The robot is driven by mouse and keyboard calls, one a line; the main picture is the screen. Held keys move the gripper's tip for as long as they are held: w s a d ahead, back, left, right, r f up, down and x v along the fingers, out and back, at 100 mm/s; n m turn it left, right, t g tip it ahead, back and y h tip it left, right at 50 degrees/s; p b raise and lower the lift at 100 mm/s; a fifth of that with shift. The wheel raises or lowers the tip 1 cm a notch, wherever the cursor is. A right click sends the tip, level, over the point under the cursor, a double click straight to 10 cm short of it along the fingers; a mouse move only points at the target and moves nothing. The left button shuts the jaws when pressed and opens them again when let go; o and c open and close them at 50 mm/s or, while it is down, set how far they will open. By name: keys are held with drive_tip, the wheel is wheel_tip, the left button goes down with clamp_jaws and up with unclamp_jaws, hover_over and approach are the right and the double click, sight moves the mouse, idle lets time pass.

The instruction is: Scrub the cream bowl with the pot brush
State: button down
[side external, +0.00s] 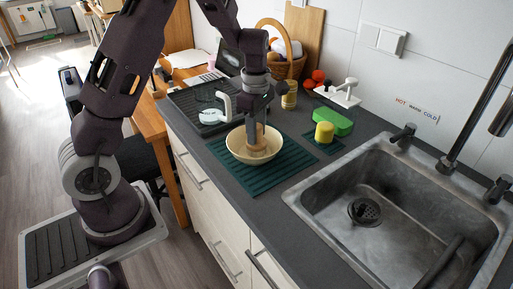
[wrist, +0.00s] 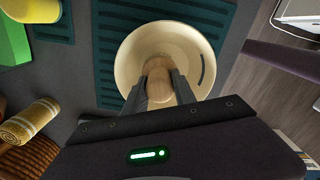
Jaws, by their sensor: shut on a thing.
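The cream bowl (side external: 236,149) sits upright on a dark green ribbed mat (side external: 282,163) on the counter. It also shows in the wrist view (wrist: 137,50), with a dark curved mark on its inner wall. My gripper (side external: 257,140) points down over the bowl and is shut on the wooden pot brush (side external: 258,152). In the wrist view the brush's rounded wooden top (wrist: 159,84) shows between the two fingers. The brush is inside the bowl; its lower end is hidden, so I cannot tell whether it touches the bottom.
A yellow sponge or cup (side external: 324,132) and a green block (side external: 334,121) stand right of the bowl. A metal sink (side external: 400,207) with taps lies further right.

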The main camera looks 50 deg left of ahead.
drive_tip(key=shift+s+d, duration=0.25)
drive_tip(key=shift+s, duration=0.6)
drive_tip(key=shift+r, duration=0.75)
drive_tip(key=shift+r, duration=0.1)
drive_tip(key=shift+r, duration=1.45)
drive_tip(key=shift+r, duration=2)
